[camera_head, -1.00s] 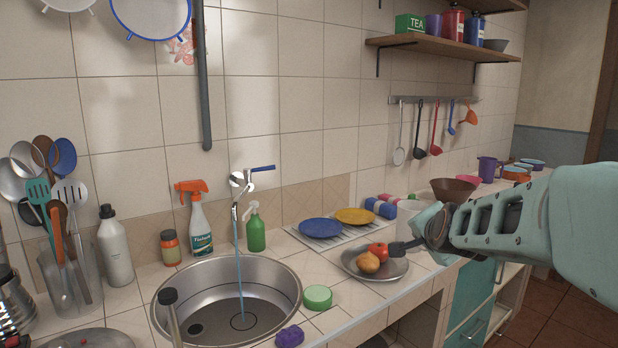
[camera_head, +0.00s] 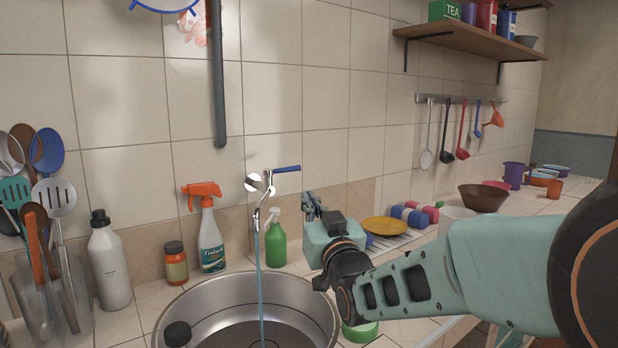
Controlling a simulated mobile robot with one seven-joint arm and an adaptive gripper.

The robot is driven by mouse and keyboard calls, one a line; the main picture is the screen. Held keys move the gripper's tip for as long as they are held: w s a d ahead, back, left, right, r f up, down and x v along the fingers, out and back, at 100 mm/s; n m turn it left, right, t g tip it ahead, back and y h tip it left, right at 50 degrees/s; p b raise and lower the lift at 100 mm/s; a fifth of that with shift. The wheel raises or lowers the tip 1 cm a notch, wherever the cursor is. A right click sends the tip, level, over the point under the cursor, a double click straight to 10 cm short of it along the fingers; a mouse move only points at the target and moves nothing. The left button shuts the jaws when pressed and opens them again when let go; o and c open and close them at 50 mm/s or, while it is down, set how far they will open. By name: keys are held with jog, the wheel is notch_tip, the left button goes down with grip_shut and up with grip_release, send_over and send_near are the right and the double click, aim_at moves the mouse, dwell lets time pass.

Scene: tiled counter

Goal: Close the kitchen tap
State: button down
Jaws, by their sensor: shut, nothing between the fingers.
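The kitchen tap (camera_head: 259,188) is mounted on the tiled wall, with a blue lever handle (camera_head: 287,169) pointing right. A stream of water (camera_head: 259,270) runs from its spout into the round steel sink (camera_head: 190,301). My gripper (camera_head: 310,200) is right of the tap and a little below the lever, apart from it in the picture. Its fingers are shut and empty, pointing toward the wall. My arm hides part of the counter to the right of the sink.
A green spray bottle (camera_head: 275,244) stands beneath the tap, close to my gripper. A white spray bottle (camera_head: 210,240) and an orange jar (camera_head: 176,264) stand to the left. A yellow plate (camera_head: 384,226) lies on the rack to the right. The wall around the lever is clear.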

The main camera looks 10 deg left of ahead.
aim_at(292, 170)
jog(key=p+x, duration=0.1)
jog(key=x, duration=1.2)
jog(key=shift+w+a+r, duration=0.1)
jog(key=shift+w, duration=0.1)
jog(key=w+b, duration=0.2)
jog(key=b, duration=0.1)
jog(key=shift+w+a+b, duration=0.15)
jog(key=shift+w+b, duration=0.15)
jog(key=shift+w, duration=0.05)
